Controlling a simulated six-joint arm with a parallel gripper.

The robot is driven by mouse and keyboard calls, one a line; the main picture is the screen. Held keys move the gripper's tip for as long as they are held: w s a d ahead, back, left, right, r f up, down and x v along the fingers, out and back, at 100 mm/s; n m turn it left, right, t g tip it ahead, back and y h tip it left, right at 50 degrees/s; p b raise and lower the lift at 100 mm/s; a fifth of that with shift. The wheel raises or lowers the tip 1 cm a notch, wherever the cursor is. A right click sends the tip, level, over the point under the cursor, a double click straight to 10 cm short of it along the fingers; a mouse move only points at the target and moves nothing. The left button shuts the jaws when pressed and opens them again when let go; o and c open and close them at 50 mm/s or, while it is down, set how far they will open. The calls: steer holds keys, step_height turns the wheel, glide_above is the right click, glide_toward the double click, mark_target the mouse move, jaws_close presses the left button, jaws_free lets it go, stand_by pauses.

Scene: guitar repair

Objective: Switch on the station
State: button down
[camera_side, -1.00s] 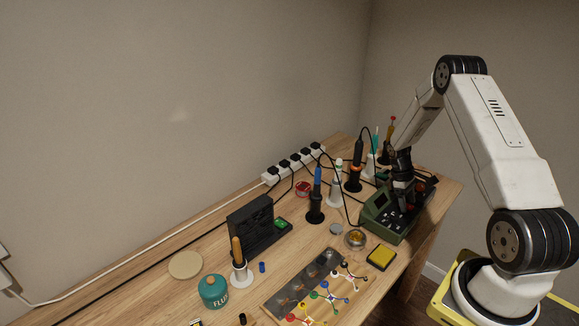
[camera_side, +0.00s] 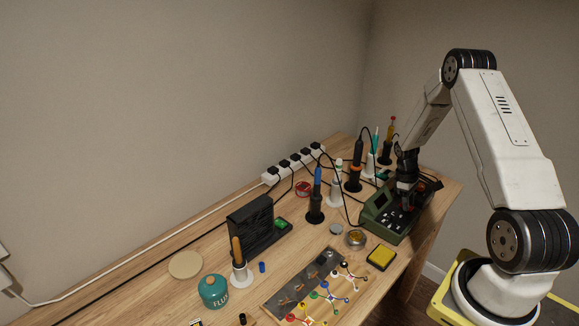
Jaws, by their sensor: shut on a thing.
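The station (camera_side: 376,220) is a dark green box with a sloped control panel, at the right end of the wooden bench. My gripper (camera_side: 405,202) points down at the right part of this panel. It is shut on a small part of the station there. Its fingers hide most of that part, so I cannot tell its exact shape or position. A little red shows by the fingers. No lit lamp can be made out on the panel.
Soldering irons in stands, such as the blue-handled one (camera_side: 317,196), stand left of and behind the station. A power strip (camera_side: 292,164) with plugs lies at the wall. A yellow sponge (camera_side: 381,257) and a brass-wool tin (camera_side: 355,239) sit in front. Cables cross the bench.

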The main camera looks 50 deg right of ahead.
steer(key=shift+s+t, duration=0.25)
steer(key=shift+t, duration=0.65)
steer(key=shift+c, duration=2)
jaws_free()
steer(key=shift+r, duration=0.15)
steer(key=shift+w+r, duration=0.2)
steer(key=shift+r, duration=1.7)
steer(key=shift+w+r, duration=0.2)
steer(key=shift+r, duration=1.65)
